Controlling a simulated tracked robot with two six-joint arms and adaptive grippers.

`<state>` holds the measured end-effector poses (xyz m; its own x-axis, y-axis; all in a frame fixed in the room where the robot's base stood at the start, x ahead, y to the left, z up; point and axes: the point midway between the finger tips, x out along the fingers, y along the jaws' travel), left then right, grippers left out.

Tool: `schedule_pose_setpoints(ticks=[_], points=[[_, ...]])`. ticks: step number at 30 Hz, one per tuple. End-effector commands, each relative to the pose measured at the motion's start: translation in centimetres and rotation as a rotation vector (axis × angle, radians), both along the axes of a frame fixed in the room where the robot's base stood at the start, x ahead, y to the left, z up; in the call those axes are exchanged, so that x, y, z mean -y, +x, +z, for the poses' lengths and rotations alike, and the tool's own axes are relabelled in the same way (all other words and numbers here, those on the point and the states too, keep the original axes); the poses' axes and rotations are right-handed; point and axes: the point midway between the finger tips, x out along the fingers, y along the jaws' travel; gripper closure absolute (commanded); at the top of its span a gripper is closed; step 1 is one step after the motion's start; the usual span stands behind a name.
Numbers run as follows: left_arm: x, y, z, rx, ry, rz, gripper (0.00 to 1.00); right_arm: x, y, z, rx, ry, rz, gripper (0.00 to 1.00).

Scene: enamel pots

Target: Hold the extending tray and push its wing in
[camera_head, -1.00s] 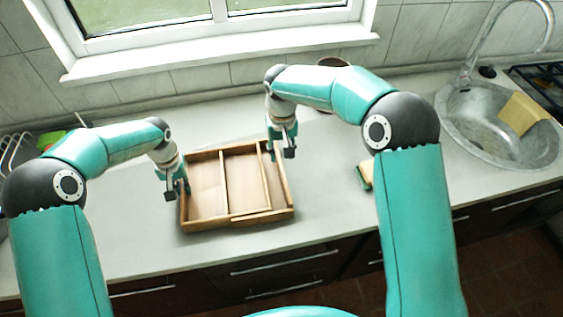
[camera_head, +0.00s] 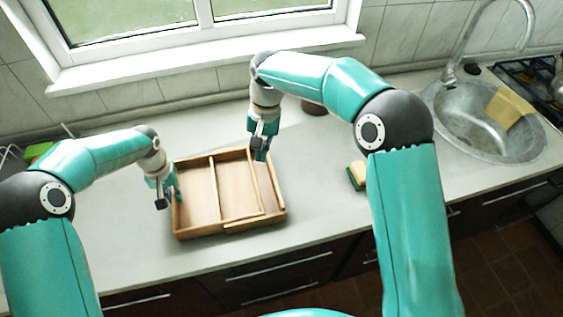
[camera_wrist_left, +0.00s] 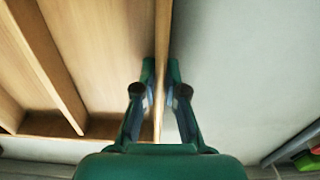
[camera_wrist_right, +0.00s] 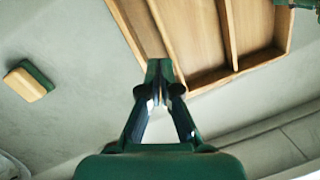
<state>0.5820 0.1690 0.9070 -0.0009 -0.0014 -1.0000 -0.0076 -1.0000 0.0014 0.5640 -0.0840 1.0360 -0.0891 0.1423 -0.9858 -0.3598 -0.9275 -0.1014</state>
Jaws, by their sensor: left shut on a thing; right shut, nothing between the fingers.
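The wooden extending tray (camera_head: 195,233) lies on the counter, its inside split by dividers. Its wing (camera_head: 277,190) is the right-hand section, with a narrow strip between a divider and the right wall. My left gripper (camera_head: 172,190) is shut on the tray's left wall; in the left wrist view the fingers (camera_wrist_left: 161,80) pinch this thin wall (camera_wrist_left: 163,60) from both sides. My right gripper (camera_head: 260,157) is shut and empty at the tray's back right corner. In the right wrist view its closed fingertips (camera_wrist_right: 160,68) overlap the tray's corner (camera_wrist_right: 150,40); contact is unclear.
A sponge (camera_head: 356,176) lies on the counter to the right of the tray. A sink (camera_head: 480,130) with a yellow cloth (camera_head: 508,107) is further right. A round brown pot (camera_head: 313,107) stands behind my right arm. The counter in front of the tray is clear.

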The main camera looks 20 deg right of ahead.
Motion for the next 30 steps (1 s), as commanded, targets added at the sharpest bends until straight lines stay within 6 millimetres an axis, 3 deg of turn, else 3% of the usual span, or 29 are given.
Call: schedule_pose_setpoints(ticks=[4,9,15,18,23,30], points=[[0.0,0.0,0.0,0.001,0.0,0.0,1.0,0.4,0.0,0.2,-0.189,0.187,-0.408,1.0],[0.0,0.0,0.0,0.001,0.0,0.0,1.0,5.9,1.8,-0.2,-0.406,0.403,-0.842,1.0],[0.0,0.0,0.0,0.001,0.0,0.0,1.0,13.5,2.6,-2.3,-0.463,0.509,-1.056,1.0],[0.0,0.0,0.0,0.0,0.0,0.0,1.0,15.9,2.2,-3.3,-0.47,0.511,-1.105,1.0],[0.0,0.0,0.0,0.0,0.0,0.0,1.0,17.0,1.9,-4.3,-0.476,0.512,-1.133,1.0],[0.0,0.0,0.0,0.0,0.0,0.0,1.0,14.7,1.8,-6.6,-0.478,0.509,-1.13,1.0]])
